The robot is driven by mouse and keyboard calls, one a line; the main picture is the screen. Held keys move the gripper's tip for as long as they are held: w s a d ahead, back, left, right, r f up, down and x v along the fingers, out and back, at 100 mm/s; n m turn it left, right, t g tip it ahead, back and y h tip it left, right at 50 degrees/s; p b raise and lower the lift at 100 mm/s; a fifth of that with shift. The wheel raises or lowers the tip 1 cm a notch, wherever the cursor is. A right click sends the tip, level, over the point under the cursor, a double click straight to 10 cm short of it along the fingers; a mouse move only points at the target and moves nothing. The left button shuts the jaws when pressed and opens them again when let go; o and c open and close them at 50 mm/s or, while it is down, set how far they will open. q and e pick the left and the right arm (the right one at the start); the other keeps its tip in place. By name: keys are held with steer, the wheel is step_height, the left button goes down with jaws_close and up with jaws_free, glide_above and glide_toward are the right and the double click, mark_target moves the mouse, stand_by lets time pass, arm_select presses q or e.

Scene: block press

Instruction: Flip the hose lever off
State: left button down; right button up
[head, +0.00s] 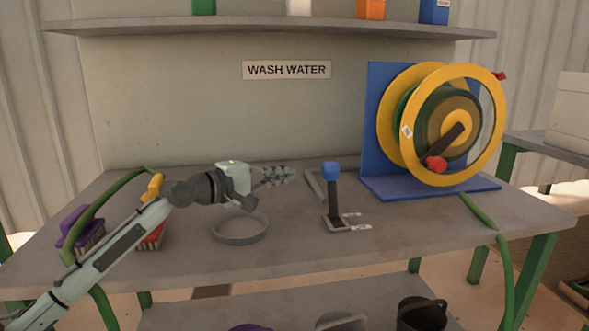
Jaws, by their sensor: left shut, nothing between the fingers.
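The lever has a blue knob (331,171) on a dark shaft (334,197) and stands nearly upright on a small grey base plate (339,224) on the bench. Pale markings lie on the bench to the right of the plate, too small to read. My left gripper (288,174) is shut and empty. Its fingers point right, toward the knob, with a visible gap between them in the picture. The green hose (108,197) runs along the left of the bench near a yellow nozzle-like part (155,187). My right gripper is out of view.
A yellow hose reel (493,128) on a blue stand (430,189) fills the back right. A grey ring (240,238) lies below my gripper. Purple (80,222) and red (154,235) brushes stand at left. The bench front (330,262) is clear.

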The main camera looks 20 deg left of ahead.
mark_target(332, 191)
arm_select(q)
steer(key=shift+w+a+r+n, duration=0.1)
steer(key=shift+a+n, duration=0.15)
steer(key=shift+a, duration=0.2)
steer(key=shift+w+a+r+n, duration=0.1)
steer(key=shift+a+n, duration=0.15)
steer(key=shift+a, duration=0.2)
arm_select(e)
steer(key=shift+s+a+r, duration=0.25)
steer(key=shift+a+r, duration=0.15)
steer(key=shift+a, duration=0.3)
arm_select(q)
steer(key=r+x, duration=0.1)
steer(key=x, duration=0.9)
steer(key=shift+s+d+f+p, duration=0.1)
steer(key=shift+s+d+p, duration=0.85)
steer(key=shift+s+d, duration=0.45)
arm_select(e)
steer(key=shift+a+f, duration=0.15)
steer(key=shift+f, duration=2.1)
arm_select(q)
steer(key=shift+s, duration=0.1)
